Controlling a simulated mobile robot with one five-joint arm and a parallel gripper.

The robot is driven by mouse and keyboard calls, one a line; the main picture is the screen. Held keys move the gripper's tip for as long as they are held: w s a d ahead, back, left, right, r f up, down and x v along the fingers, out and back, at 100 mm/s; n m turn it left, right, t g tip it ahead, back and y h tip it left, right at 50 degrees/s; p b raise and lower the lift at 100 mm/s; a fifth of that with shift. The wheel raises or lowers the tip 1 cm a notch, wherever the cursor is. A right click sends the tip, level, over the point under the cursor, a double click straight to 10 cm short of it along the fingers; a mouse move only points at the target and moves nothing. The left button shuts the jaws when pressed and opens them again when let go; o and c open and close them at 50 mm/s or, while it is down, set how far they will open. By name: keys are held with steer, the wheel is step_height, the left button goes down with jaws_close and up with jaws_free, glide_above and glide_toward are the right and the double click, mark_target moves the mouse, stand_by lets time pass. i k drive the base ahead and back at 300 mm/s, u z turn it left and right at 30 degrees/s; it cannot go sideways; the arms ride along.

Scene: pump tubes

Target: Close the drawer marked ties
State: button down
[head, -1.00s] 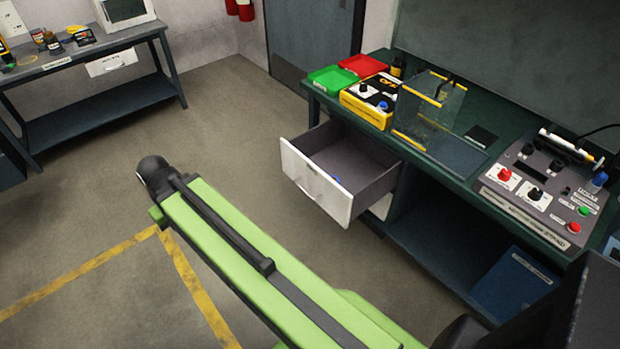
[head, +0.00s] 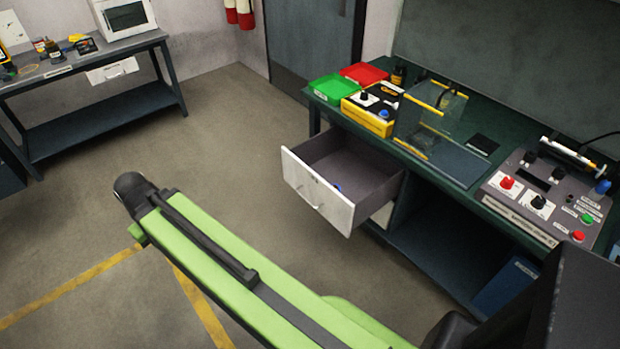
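A white-fronted drawer (head: 318,190) stands pulled out from under the green workbench on the right. Its grey inside shows, with a small blue thing (head: 337,187) near the front. I cannot read a label on it. A second white front shows partly below it, mostly hidden. Another white drawer front (head: 112,71) sits under the left table and looks shut. My green arm reaches across the lower picture toward the left, apart from the open drawer. No gripper fingers show in this view.
The workbench (head: 478,136) holds a green tray (head: 334,88), a red tray (head: 365,72), a yellow box (head: 368,115), a clear guard and a control panel (head: 545,195). Floor in front of the open drawer is clear. A yellow line marks the floor at lower left.

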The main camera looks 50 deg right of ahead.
mark_target(367, 180)
steer(key=i, duration=0.9)
steer(key=u, duration=0.05)
